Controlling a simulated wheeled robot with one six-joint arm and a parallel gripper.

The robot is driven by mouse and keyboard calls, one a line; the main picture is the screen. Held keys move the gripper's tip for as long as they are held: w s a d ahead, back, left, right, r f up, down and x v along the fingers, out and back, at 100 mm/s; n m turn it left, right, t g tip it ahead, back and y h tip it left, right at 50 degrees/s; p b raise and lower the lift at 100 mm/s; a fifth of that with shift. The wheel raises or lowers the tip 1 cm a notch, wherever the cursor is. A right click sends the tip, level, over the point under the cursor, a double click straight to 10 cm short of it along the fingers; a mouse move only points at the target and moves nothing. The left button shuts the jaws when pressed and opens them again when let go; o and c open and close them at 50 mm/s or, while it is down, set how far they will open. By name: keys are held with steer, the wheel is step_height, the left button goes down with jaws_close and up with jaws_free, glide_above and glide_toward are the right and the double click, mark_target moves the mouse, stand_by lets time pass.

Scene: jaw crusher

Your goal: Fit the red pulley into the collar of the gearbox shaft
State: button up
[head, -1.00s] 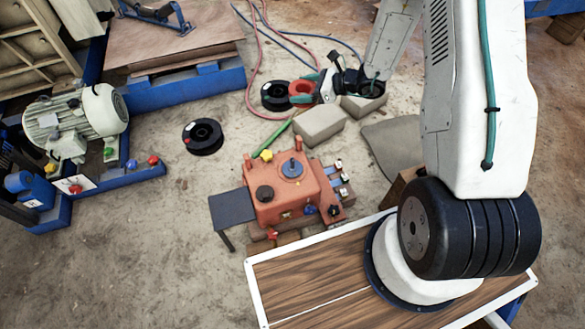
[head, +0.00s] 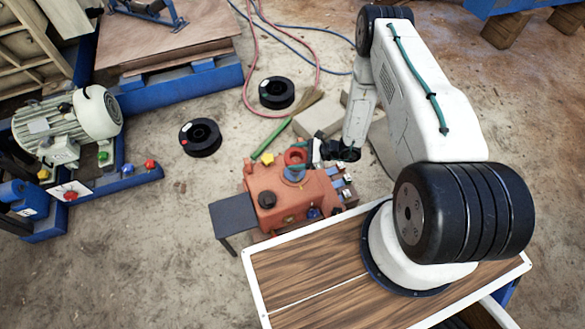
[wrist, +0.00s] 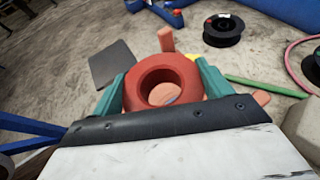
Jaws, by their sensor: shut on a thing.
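The red pulley (head: 295,156) is a thick ring, held between the green fingertips of my gripper (head: 304,158). In the wrist view the pulley (wrist: 163,72) sits between the two green fingers of my gripper (wrist: 160,88), and part of the gearbox top shows through its hole. The shaft in the collar is hidden. I cannot tell how far above the collar the pulley is.
A dark plate (head: 236,215) juts from the gearbox's left side. Two black spools (head: 200,137) lie on the floor behind it. A wooden-topped table (head: 300,262) is in front.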

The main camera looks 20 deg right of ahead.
steer(key=shift+w+d+f, duration=0.1)
steer(key=shift+w+f, duration=0.1)
steer(key=shift+w, duration=0.25)
steer(key=shift+w+d+f, duration=0.1)
steer(key=shift+w+f, duration=0.05)
steer(key=shift+w, duration=0.3)
steer(key=shift+n+y, duration=0.3)
steer(key=shift+a+f, duration=0.15)
steer(key=shift+f, duration=4.7)
steer(key=o, duration=1.8)
steer(key=shift+f, duration=0.15)
